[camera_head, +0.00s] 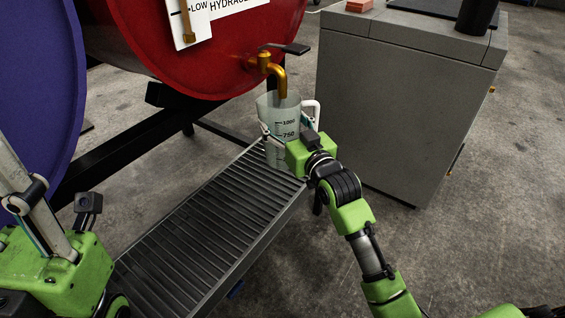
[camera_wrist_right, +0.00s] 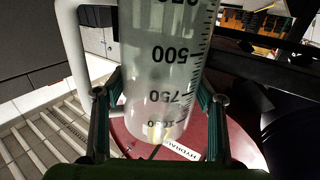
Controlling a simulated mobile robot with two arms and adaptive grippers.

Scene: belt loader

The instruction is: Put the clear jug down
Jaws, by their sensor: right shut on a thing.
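The clear jug (camera_head: 279,112), with dark volume marks and a white handle, is upright under the brass tap (camera_head: 279,78) of the red drum. The tap's outlet is at the jug's mouth. My right gripper (camera_head: 288,128) is shut around the jug's sides; the right wrist view shows a finger on each side of the jug (camera_wrist_right: 165,55). The jug's base is over the far end of the slatted drip tray (camera_head: 190,225); I cannot tell whether it touches. My left gripper (camera_head: 28,200) is at the lower left, away from the jug, its fingertips unclear.
The red drum (camera_head: 150,40) stands behind the tray, with a blue drum (camera_head: 38,75) to its left. A grey cabinet (camera_head: 400,110) stands to the right, carrying a dark cup (camera_head: 478,14) and orange blocks (camera_head: 358,5). The floor right of the tray is clear.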

